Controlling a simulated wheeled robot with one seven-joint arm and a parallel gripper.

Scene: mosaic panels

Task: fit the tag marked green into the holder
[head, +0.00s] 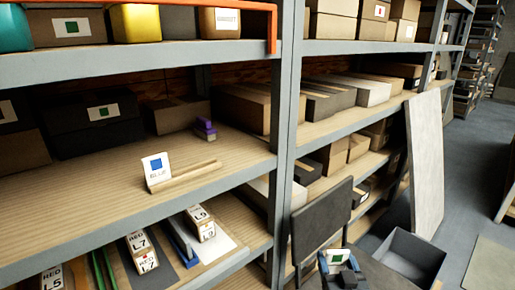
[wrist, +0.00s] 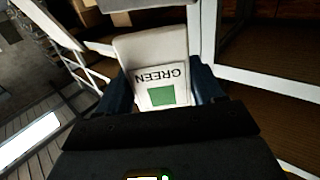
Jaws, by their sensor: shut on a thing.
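A white tag with a green square (head: 338,255) is held in my gripper (head: 337,264) at the lower right of the head view. In the wrist view the tag (wrist: 163,72) reads GREEN, upside down, between the two dark blue fingers of my gripper (wrist: 162,92). A light wooden strip (head: 186,176), which looks like the holder, lies on the middle shelf at the left. A white tag marked BLUE (head: 157,169) stands at its left end. My gripper is well to the right of and lower than this strip, apart from it.
A grey upright post (head: 284,130) stands between the strip and my gripper. A small purple block (head: 205,128) sits behind the strip. Boxes labelled RED (head: 142,250) stand on the lower shelf. A grey bin (head: 410,257) and a leaning pale panel (head: 426,160) are at the right.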

